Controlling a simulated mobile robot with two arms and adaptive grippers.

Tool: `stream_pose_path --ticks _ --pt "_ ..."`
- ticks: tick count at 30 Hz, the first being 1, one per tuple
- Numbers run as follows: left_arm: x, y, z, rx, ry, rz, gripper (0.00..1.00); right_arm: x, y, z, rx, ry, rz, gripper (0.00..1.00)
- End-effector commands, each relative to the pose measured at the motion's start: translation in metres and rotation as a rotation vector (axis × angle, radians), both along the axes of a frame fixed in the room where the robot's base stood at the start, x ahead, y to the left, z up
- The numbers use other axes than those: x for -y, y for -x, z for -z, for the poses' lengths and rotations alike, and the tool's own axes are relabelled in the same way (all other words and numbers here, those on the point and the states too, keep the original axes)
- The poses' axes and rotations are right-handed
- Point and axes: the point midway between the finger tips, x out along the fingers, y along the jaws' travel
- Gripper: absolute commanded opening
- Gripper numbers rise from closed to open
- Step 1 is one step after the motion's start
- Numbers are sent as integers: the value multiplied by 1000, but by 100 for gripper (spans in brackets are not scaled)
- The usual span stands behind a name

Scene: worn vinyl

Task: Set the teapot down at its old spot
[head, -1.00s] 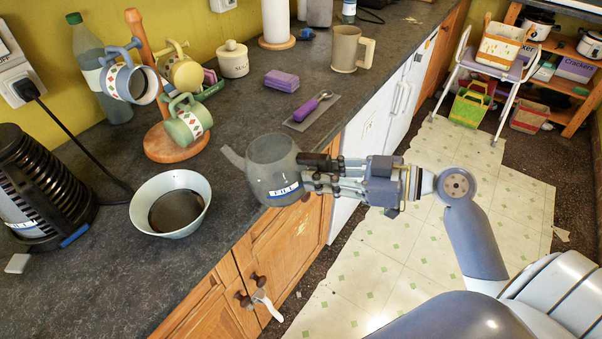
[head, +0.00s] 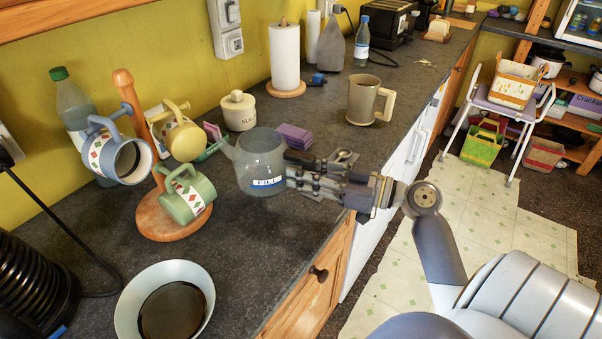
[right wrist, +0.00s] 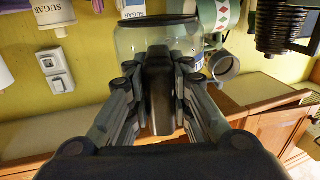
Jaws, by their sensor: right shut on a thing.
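The teapot (head: 260,165) is grey, see-through and round, with a spout at its left and a white and blue label low on its side. My right gripper (head: 298,170) comes from the right and is shut on its black handle. In the right wrist view the teapot (right wrist: 140,42) sits in front of the fingers, and the dark handle (right wrist: 158,85) stands between them. The teapot is upright over the counter, right of the mug tree. I cannot tell if its base touches the counter. My left gripper is not in view.
A mug tree (head: 172,218) with several mugs stands left of the teapot. A purple sponge (head: 294,136) and sugar jar (head: 239,115) are behind it. A beige mug (head: 364,105) stands farther right. A bowl (head: 128,310) of dark liquid is in front. Bare counter (head: 255,245) lies below the teapot.

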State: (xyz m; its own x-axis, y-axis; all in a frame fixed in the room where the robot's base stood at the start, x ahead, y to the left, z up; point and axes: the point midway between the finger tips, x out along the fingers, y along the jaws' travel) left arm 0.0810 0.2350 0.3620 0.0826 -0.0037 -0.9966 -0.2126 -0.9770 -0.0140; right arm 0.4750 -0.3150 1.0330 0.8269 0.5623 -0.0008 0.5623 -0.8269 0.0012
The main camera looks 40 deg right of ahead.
Motion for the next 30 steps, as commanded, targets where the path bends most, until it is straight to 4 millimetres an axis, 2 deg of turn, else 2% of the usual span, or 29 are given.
stream_pose_path --ticks 8,24,30 --pt "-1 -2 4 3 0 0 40 0 0 5 2 -1 0 0" --pt "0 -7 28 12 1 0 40 0 0 51 0 -2 -1 0" --pt "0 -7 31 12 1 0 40 0 0 57 1 -1 -1 0"
